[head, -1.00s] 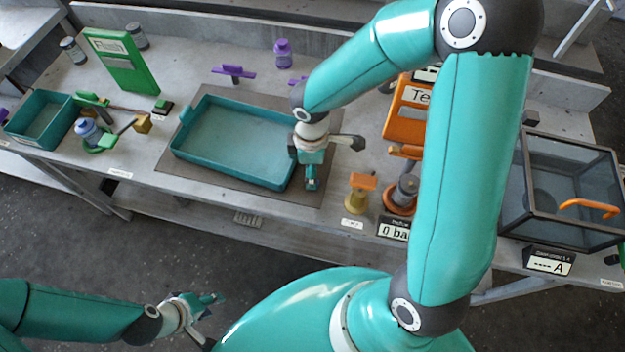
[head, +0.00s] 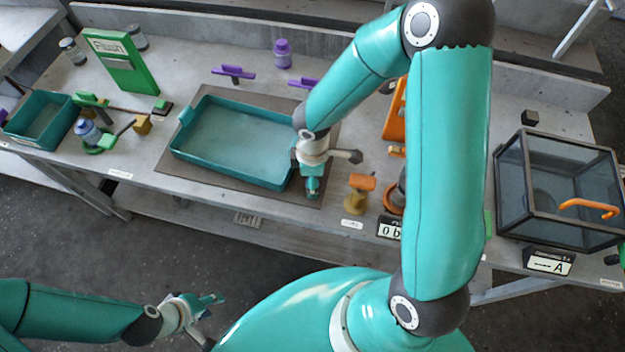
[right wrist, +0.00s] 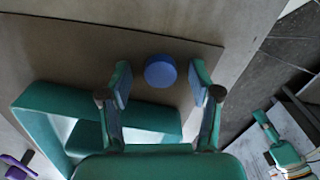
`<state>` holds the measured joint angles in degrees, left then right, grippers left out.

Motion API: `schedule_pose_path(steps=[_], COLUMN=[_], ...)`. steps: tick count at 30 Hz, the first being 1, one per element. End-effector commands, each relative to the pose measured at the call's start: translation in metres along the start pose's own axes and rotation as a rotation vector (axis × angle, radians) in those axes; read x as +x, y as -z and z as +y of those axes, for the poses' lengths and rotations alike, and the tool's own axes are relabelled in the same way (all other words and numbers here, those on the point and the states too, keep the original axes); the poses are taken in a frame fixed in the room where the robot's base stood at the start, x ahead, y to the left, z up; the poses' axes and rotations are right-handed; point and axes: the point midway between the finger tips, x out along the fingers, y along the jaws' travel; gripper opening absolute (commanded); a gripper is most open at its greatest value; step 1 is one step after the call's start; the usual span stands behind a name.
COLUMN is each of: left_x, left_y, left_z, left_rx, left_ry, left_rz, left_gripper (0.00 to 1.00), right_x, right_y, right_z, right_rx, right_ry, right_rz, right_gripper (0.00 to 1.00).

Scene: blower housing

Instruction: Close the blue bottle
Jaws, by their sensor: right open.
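A blue bottle (head: 88,131) stands in a green holder at the left of the bench; its mouth is too small to make out. A round blue cap (right wrist: 160,71) lies on the brown mat in the right wrist view. My right gripper (right wrist: 161,80) is open, with one finger on each side of the cap and a gap to both. In the head view my right gripper (head: 312,188) points down beside the right end of the teal tray (head: 232,178) and hides the cap. My left gripper (head: 212,302) hangs off the bench at lower left; its finger gap is unclear.
A green "Flush" panel (head: 122,62), a small teal bin (head: 40,121) and a purple bottle (head: 283,54) stand on the bench. An orange-topped post (head: 358,193) stands right of my right gripper. A glass box (head: 560,190) is at far right.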

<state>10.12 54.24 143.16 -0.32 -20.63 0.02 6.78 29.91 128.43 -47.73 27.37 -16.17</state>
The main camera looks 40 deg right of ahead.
Motion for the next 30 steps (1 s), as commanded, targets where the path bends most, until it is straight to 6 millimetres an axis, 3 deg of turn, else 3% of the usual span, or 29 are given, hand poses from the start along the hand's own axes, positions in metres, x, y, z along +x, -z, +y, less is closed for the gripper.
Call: schedule_pose_path(steps=[4, 12, 23, 30], left_x=[0.000, 0.000, 0.000, -0.003], left_y=[0.000, 0.000, 0.000, 0.000], left_z=[0.000, 0.000, 0.000, 0.001], left_rx=[0.000, 0.000, 0.000, 0.000], left_ry=[0.000, 0.000, 0.000, 0.000], left_rz=[0.000, 0.000, 0.000, 0.000], left_gripper=[0.40, 0.40, 0.40, 0.40], right_x=[0.000, -0.001, -0.001, -0.014], right_y=[0.000, 0.000, 0.001, 0.001], right_z=[0.000, 0.000, 0.000, 0.001], right_rx=[-0.001, -0.001, -0.002, -0.001], right_ry=[0.000, -0.001, -0.001, -0.003], right_rz=[0.000, 0.000, 0.000, 0.001], right_gripper=[0.63, 0.20, 0.20, 0.20])
